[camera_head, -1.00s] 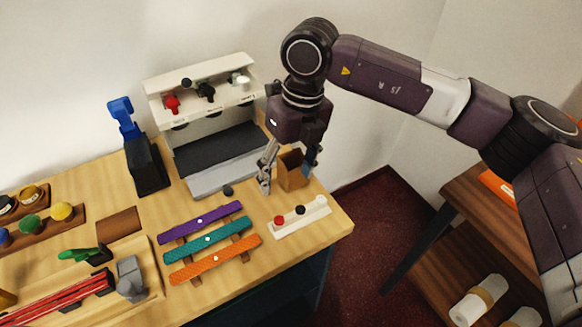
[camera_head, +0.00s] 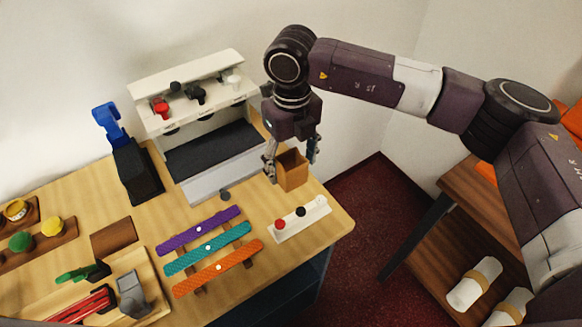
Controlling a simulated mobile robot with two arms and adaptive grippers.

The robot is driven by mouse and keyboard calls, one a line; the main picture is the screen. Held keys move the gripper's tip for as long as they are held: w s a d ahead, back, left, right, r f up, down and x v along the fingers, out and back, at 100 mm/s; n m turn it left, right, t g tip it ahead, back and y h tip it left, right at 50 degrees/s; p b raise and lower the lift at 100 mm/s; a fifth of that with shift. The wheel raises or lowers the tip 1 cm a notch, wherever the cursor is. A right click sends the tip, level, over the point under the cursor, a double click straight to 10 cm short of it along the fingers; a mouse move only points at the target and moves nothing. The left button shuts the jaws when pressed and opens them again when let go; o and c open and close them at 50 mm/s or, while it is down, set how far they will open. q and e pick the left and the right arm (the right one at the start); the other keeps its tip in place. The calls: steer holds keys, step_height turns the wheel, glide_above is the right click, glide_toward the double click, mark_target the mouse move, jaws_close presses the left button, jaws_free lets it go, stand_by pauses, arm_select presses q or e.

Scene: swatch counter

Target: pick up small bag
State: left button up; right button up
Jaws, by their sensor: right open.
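The small bag (camera_head: 292,172) is a brown, open-topped, box-like bag. It stands upright near the back right edge of the wooden counter. My right gripper (camera_head: 292,172) points down at it from above and behind. Its fingers are apart, one at the bag's left side and one just beyond its upper right side. The gripper is open, and the bag stands partly in front of it. I cannot tell whether a finger touches the bag. My left gripper is out of view.
A white rack (camera_head: 190,125) with a dark tray stands left of the bag. A white strip with knobs (camera_head: 301,218) lies in front of it, and purple, teal and orange strips (camera_head: 208,252) lie to the left. The counter's right edge is close, with red floor beyond.

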step_height(320, 180, down, 2)
steer(key=shift+w+a+f, duration=0.1)
steer(key=shift+w+f, duration=0.05)
steer(key=shift+f, duration=0.5)
steer(key=shift+c, duration=0.2)
steer(key=c, duration=0.8)
steer(key=shift+r, duration=0.2)
step_height(320, 180, up, 20)
steer(key=b, duration=0.2)
steer(key=shift+f+b, duration=0.15)
steer(key=shift+b, duration=0.15)
